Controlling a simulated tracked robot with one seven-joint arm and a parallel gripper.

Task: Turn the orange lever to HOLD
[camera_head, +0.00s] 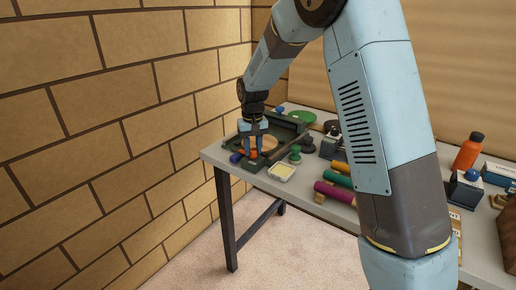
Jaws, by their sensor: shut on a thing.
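A dark green panel or tray-like fixture (293,127) lies at the left end of the table. My gripper (253,150) points down at its front left part. Its blue fingers are shut on a small orange piece, which looks like the orange lever (253,155). The fingers and the small size hide most of the lever. I cannot read a HOLD mark or tell which way the lever points. A dark blue knob (236,158) is just left of my gripper, and a green knob (295,152) is to its right.
The grey table (212,153) stands near a brick wall (120,120). A pale yellow dish (281,172), coloured rolls (334,191), an orange bottle (468,151) and a blue-knobbed box (465,188) are on it. My arm hides the table's middle.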

